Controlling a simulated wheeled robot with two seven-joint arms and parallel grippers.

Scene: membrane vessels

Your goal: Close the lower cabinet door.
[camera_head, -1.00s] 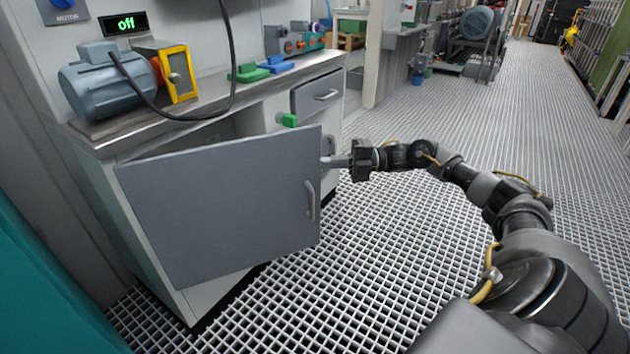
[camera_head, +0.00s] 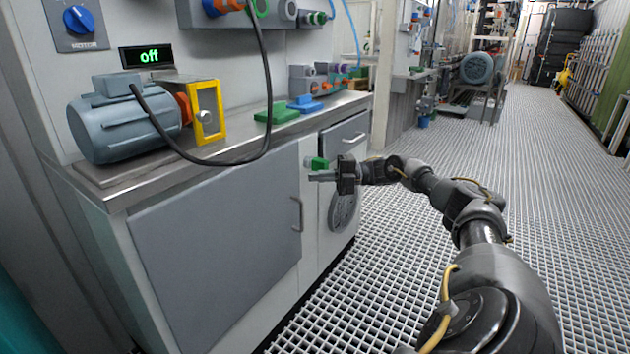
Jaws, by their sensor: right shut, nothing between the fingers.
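The lower cabinet door (camera_head: 215,245) is a flat grey panel with a vertical handle (camera_head: 297,214) near its right edge. It lies flat along the cabinet front, and no clear gap shows along its edges. My right gripper (camera_head: 312,177) is shut and empty, to the right of the door's upper right corner. It is in front of the white cabinet front, close to a green block (camera_head: 318,162); I cannot tell whether it touches either. My left gripper is not in view.
The worktop (camera_head: 150,182) above holds a grey motor (camera_head: 123,124), a yellow-framed unit (camera_head: 208,112) and a black hanging cable. A grey drawer (camera_head: 344,135) and a round grille (camera_head: 343,208) are right of the door. The grated floor (camera_head: 400,280) is open to the right.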

